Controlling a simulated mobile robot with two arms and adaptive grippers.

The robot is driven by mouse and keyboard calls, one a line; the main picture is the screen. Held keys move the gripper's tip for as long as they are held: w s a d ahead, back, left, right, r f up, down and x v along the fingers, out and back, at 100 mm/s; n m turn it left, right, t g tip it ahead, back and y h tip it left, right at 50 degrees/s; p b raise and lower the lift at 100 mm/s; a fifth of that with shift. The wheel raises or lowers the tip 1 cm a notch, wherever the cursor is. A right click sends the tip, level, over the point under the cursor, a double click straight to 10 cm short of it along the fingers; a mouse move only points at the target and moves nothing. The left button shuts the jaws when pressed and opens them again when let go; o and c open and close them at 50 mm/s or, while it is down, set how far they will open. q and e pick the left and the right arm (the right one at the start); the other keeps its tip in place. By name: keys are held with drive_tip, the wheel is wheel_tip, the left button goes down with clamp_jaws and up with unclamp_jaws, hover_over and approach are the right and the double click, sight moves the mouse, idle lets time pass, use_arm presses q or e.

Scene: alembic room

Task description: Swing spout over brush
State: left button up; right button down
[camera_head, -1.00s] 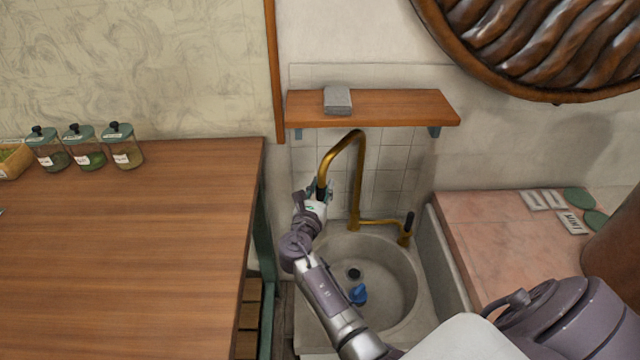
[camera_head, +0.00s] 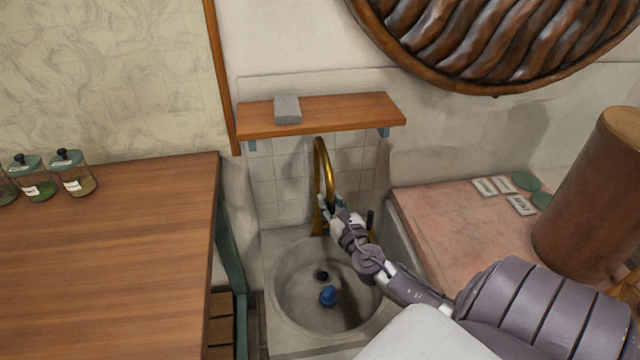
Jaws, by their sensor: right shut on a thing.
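The brass spout (camera_head: 321,165) rises at the back of the round sink (camera_head: 283,308) and arches forward. My right gripper (camera_head: 331,205) is shut on the spout near its outlet end, which the gripper partly hides. The blue brush (camera_head: 328,296) lies in the sink bowl, just in front of the dark drain (camera_head: 322,275). The spout's end is behind the brush in the picture and close to the same line. My left gripper is not in view.
A wooden shelf (camera_head: 350,113) with a grey block (camera_head: 287,109) hangs above the sink. A wooden table (camera_head: 110,260) with jars stands at left. A pink counter (camera_head: 455,235) with labels and a brown cylinder (camera_head: 590,200) is at right.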

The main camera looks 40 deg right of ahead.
drive_tip(key=shift+s+d, duration=0.15)
drive_tip(key=shift+d, duration=0.2)
drive_tip(key=c, duration=0.8)
unclamp_jaws()
drive_tip(key=shift+s+d, duration=0.1)
drive_tip(key=shift+d, duration=0.05)
drive_tip(key=shift+c, duration=0.2)
drive_tip(key=shift+s+a+f, duration=0.1)
drive_tip(key=shift+s+a, duration=0.15)
drive_tip(key=shift+s, duration=0.1)
drive_tip(key=v, duration=1.1)
drive_tip(key=shift+s, duration=0.1)
